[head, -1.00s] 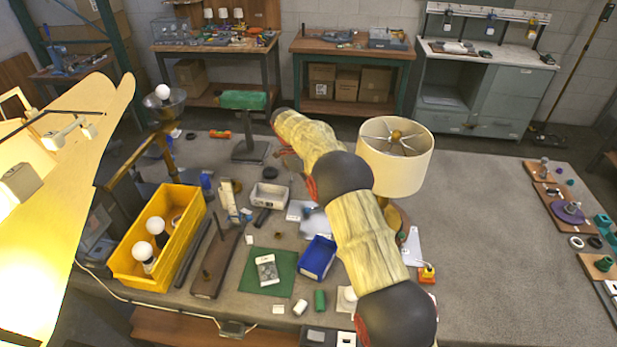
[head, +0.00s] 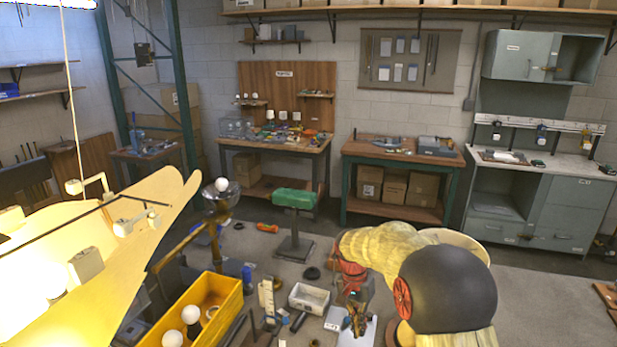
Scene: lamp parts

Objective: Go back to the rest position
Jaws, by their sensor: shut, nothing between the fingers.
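My arm rises at the lower right of the head view and bends over. My gripper (head: 356,328) points down at the lower middle, shut and empty, above or in front of a white sheet (head: 340,322). A cream lampshade (head: 462,240) stands behind my arm, which hides most of it.
A yellow bin (head: 228,300) with white bulbs (head: 191,314) stands at lower left. A white tray (head: 309,298) lies left of my gripper. A green-topped stand (head: 294,200) is behind it. A bright wooden lamp-like structure (head: 90,250) fills the left.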

